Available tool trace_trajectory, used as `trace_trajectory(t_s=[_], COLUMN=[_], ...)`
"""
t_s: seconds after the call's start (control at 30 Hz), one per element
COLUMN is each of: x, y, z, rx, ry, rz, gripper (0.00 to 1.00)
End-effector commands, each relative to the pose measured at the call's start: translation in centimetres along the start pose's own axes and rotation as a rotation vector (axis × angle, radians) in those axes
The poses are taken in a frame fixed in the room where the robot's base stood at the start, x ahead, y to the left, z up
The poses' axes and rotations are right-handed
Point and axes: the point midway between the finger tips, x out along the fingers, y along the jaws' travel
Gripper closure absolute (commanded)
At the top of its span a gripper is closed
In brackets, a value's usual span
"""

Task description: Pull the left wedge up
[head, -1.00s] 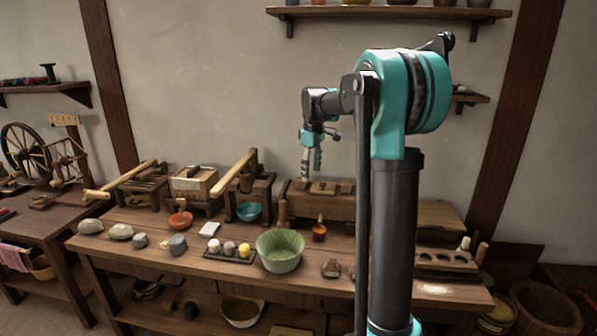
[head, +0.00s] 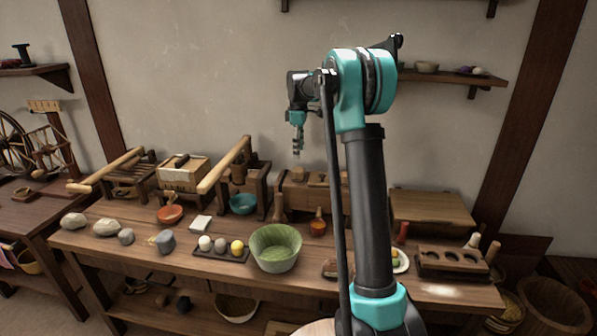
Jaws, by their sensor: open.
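A long wooden box (head: 299,203), which looks like a wedge press, stands at the back of the bench by the wall. A small wooden block, perhaps the left wedge (head: 298,177), shows at its top. Another small block stands just right of it, and my arm hides the box's right part. Which block is the left wedge is hard to tell at this size. My gripper (head: 297,149) hangs pointing down above the box's left part. It is open and empty, with a visible gap between its fingertips and the blocks.
Left of the box stands a wooden lever press (head: 258,183) with a long handle; a teal bowl (head: 243,204) sits by it. A green bowl (head: 276,250), an orange cup (head: 318,227) and a holed wooden rack (head: 453,262) occupy the bench. The air around my gripper is clear.

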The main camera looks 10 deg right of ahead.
Motion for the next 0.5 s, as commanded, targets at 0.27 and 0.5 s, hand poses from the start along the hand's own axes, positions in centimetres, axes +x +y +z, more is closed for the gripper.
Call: trace_trajectory(t_s=[0.27,0.5], x=[5.5,8.6], y=[0.0,0.0], z=[0.0,0.0], rx=[0.001,0.001], ry=[0.0,0.0], rz=[0.0,0.0], gripper=[0.38,0.38])
